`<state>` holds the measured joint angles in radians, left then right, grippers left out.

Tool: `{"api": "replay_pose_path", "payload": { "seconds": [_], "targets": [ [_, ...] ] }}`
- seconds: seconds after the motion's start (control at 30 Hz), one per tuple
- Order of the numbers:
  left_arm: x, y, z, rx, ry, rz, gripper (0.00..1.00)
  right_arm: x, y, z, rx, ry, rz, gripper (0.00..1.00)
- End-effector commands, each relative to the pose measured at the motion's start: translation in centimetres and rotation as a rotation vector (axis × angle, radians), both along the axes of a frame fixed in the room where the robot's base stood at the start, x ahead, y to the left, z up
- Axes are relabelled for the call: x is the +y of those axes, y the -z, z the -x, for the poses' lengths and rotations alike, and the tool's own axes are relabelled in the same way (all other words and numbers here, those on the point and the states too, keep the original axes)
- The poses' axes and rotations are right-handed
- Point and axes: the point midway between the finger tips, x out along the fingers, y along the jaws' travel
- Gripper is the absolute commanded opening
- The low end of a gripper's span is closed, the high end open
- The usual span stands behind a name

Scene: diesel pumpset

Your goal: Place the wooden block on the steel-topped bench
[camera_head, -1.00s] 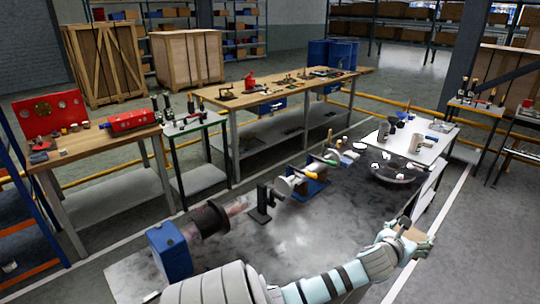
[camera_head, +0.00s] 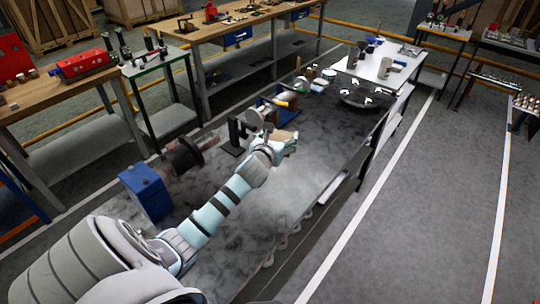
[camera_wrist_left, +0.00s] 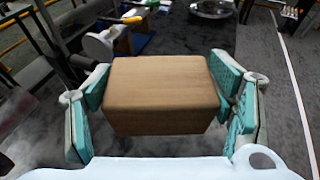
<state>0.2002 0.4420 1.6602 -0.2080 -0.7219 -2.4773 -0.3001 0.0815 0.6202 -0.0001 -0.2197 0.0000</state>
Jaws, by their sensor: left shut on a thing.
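The wooden block (camera_wrist_left: 160,85) is a plain light-brown box that fills the middle of the left wrist view. My left gripper (camera_wrist_left: 165,100) is shut on it, with teal finger pads on its left and right sides. In the head view the left gripper (camera_head: 277,146) holds the block (camera_head: 284,136) over the steel-topped bench (camera_head: 290,190). The block is partly hidden there by the wrist. I cannot tell how high it is above the top. My right gripper is in neither view.
A blue motor (camera_head: 146,192) with a dark coupling stands on the bench's left. A black bracket (camera_head: 236,136) and a blue stand with a yellow-handled tool (camera_head: 278,103) are close to the gripper. The bench's front middle is clear.

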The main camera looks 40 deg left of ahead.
Motion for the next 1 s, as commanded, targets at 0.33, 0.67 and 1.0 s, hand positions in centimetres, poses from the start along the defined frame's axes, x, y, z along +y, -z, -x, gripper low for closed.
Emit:
{"api": "replay_pose_path", "payload": {
  "seconds": [0.33, 0.67, 1.0],
  "targets": [
    [0.0, 9.0, 0.2, 0.005, -0.001, 0.001, 0.42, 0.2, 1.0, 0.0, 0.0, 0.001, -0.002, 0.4],
    [0.1, 15.7, 0.1, 0.001, -0.001, 0.0, 0.42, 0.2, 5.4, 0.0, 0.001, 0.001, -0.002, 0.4],
    [0.1, 19.9, 0.1, 0.001, -0.001, 0.0, 0.42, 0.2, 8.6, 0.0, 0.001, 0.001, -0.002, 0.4]
  ]
}}
